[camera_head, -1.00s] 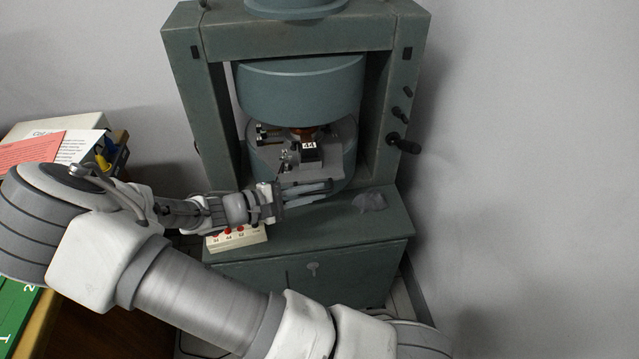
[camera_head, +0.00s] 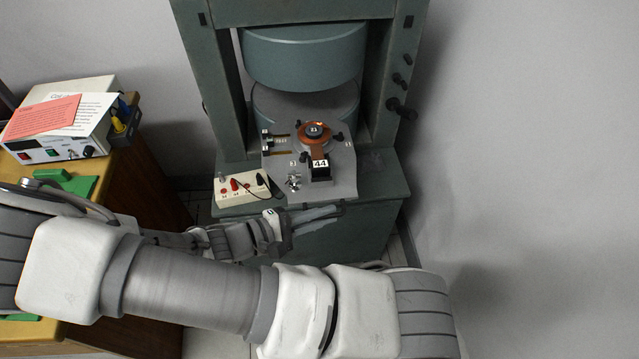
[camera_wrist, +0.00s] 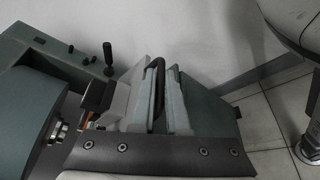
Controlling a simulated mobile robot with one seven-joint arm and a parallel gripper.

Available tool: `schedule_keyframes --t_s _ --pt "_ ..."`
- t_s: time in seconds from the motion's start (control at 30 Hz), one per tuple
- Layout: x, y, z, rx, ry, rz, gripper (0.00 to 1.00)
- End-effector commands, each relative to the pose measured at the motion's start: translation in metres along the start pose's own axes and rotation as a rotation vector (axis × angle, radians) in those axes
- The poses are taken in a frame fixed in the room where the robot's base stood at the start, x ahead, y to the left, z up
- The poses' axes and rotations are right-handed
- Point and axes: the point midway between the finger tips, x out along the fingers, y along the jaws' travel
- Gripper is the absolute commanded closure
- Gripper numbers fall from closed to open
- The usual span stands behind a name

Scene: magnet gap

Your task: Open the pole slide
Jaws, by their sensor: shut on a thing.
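The pole slide (camera_head: 340,185) is a grey plate standing well out in front of the lower pole. It carries an orange coil (camera_head: 313,133) and a black block labelled 44 (camera_head: 320,171). My gripper (camera_head: 318,215) is at the slide's front edge. In the wrist view, a dark bar handle (camera_wrist: 158,68) runs between the two grey fingers of my gripper (camera_wrist: 165,100), which are shut on it.
The magnet's upper pole (camera_head: 305,55) hangs above a gap, in a green frame with a black crank (camera_head: 401,108) at right. A white box with red sockets (camera_head: 242,188) sits left of the slide. A wooden desk (camera_head: 150,165) with an instrument stands at left.

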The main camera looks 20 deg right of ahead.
Motion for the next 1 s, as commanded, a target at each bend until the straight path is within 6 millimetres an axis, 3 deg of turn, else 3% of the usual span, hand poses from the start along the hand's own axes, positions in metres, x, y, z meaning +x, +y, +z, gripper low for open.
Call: schedule_keyframes --t_s 0.3,0.83,0.87,1.0 --pt "-0.015 -0.023 0.032 0.000 0.002 0.002 1.00" --pt "-0.017 -0.028 0.037 0.001 0.001 0.000 1.00" --pt "-0.017 -0.028 0.037 0.001 0.001 0.000 0.84" --pt "-0.017 -0.028 0.037 0.001 0.001 0.000 0.59"
